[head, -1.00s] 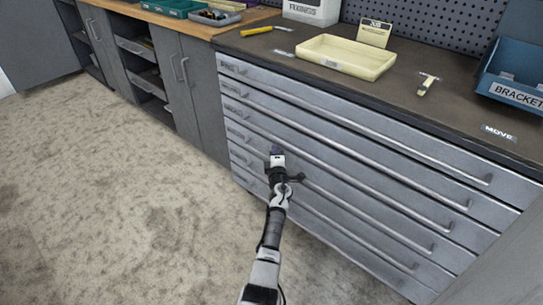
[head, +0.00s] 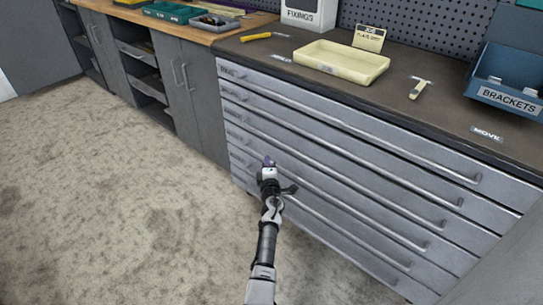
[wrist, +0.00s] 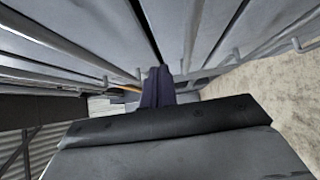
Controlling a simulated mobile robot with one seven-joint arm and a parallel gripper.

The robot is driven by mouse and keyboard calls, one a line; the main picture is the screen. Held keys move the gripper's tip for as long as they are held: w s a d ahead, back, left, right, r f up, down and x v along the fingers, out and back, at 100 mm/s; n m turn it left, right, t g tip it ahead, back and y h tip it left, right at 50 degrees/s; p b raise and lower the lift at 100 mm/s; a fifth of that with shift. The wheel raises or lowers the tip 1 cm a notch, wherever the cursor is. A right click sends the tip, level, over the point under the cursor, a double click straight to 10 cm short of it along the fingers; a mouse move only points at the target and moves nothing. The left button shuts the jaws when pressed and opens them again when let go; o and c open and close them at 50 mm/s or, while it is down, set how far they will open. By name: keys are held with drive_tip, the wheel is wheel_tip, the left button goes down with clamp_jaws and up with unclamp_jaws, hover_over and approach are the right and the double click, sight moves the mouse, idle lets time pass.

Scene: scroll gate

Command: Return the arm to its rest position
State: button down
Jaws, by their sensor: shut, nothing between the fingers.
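My gripper (head: 268,163) is in front of the grey drawer cabinet (head: 330,160), near the left part of its middle drawers, at the end of my extended arm. In the wrist view its dark fingers (wrist: 158,86) are together with nothing between them. Drawer fronts and long bar handles show close around the fingers there. In the head view I cannot tell whether the fingers touch the cabinet. All the drawers look shut.
A label reading MOVE (head: 487,133) lies at the right. The carpeted floor (head: 120,200) at left is clear.

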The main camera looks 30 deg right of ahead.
drive_tip(key=p+v, duration=0.2)
drive_tip(key=v, duration=0.5)
drive_tip(key=shift+s+a, duration=0.15)
drive_tip(key=shift+a, duration=0.2)
